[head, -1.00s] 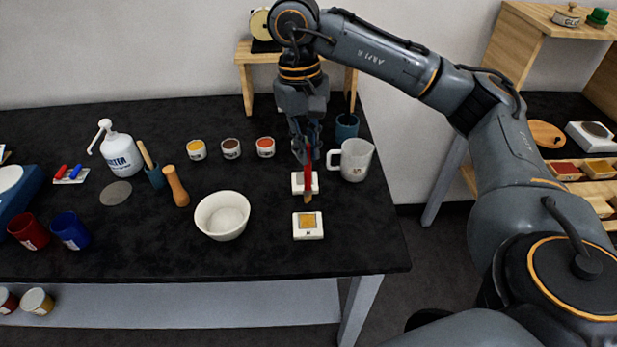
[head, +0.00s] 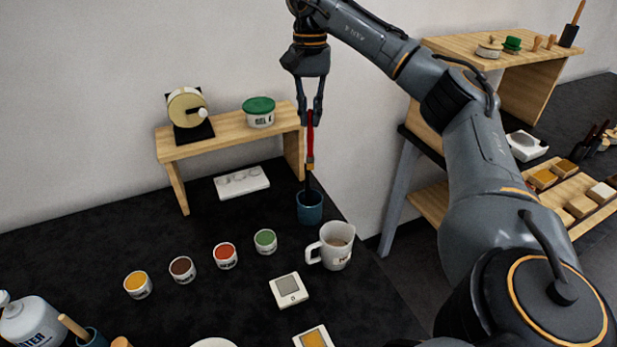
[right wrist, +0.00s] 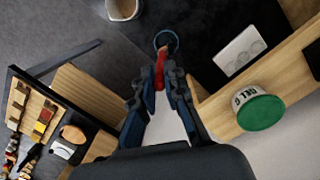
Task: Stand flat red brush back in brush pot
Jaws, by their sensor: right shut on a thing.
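My right gripper (head: 311,118) is shut on the upper handle of the flat red brush (head: 310,142). The brush hangs upright, dark bristles down. The teal brush pot (head: 310,209) stands on the black table directly below it, and the bristle end shows at the pot's mouth. I cannot tell whether the tip is inside or just above the rim. In the right wrist view, the red handle (right wrist: 160,76) lies between the fingers, pointing at the pot's rim (right wrist: 155,42). My left gripper is not in view.
Several small paint jars (head: 225,256) and a white square pan (head: 288,290) lie in front.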

